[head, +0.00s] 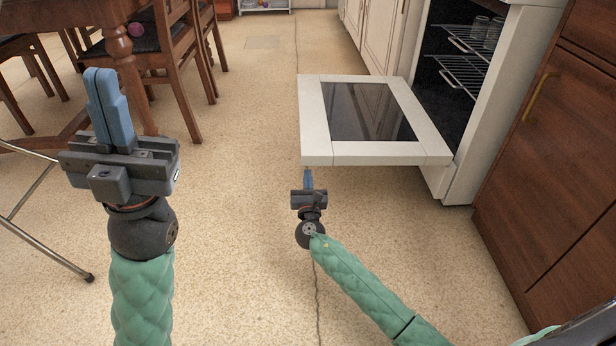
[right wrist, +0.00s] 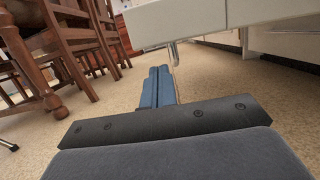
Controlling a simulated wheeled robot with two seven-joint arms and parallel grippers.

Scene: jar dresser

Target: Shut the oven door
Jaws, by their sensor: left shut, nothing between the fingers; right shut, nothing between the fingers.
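The oven door (head: 312,118) is white with a dark glass pane. It hangs folded down, about level, in front of the white oven (head: 487,130), whose dark inside with wire racks is exposed. My right gripper (head: 308,178) is shut and empty, low at the near edge of the door; its fingertips seem partly hidden by the door. In the right wrist view its blue fingers (right wrist: 157,86) are together below the door (right wrist: 185,17); I cannot tell whether they touch it. My left gripper (head: 107,98) is shut and empty, raised at the left, away from the door.
Wooden chairs (head: 178,62) and a table stand at the upper left. A metal leg (head: 45,247) is at the left. A brown wooden cabinet (head: 555,150) stands right of the oven, and pale cabinets (head: 383,35) stand beyond it. The floor left of the door is clear.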

